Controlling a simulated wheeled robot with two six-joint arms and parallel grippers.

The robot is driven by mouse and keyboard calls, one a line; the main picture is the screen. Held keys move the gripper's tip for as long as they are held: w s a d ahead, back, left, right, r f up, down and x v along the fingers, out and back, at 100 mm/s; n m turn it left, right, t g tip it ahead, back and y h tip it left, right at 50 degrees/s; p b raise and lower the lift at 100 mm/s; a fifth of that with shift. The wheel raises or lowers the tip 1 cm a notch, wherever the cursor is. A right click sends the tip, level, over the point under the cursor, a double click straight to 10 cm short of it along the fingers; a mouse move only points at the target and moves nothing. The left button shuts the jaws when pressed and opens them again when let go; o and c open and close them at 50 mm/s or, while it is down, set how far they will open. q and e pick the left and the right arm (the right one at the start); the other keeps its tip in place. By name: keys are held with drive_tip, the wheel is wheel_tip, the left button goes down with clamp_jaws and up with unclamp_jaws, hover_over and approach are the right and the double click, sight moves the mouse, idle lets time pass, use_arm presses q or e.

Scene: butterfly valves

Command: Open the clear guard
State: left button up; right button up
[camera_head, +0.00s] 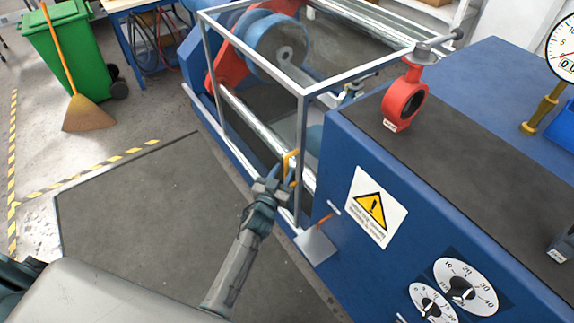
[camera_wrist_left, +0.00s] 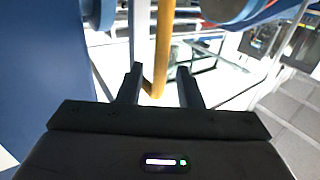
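The clear guard (camera_head: 303,92) is a grey metal frame with see-through panels over the machine's rollers; it looks closed. Its yellow handle (camera_head: 291,163) is on the near upright, beside the blue cabinet. My left gripper (camera_head: 279,178) is at this handle in the head view, its fingers partly hard to make out. In the left wrist view, the yellow handle (camera_wrist_left: 163,50) runs between the two spread fingers of the left gripper (camera_wrist_left: 160,75), with a gap on either side. My right gripper is not in view.
The blue cabinet (camera_head: 345,150) with a warning sign and dials stands close to the right of the handle. A red butterfly valve (camera_head: 404,100) stands on its dark top. A green bin (camera_head: 70,50) and a broom (camera_head: 88,112) are at the far left.

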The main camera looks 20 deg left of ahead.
sight(285, 167)
use_arm(q)
drive_tip(key=shift+w+d+r, duration=0.1)
drive_tip(key=shift+w, duration=1.4)
drive_tip(key=shift+c, duration=0.2)
clamp_jaws()
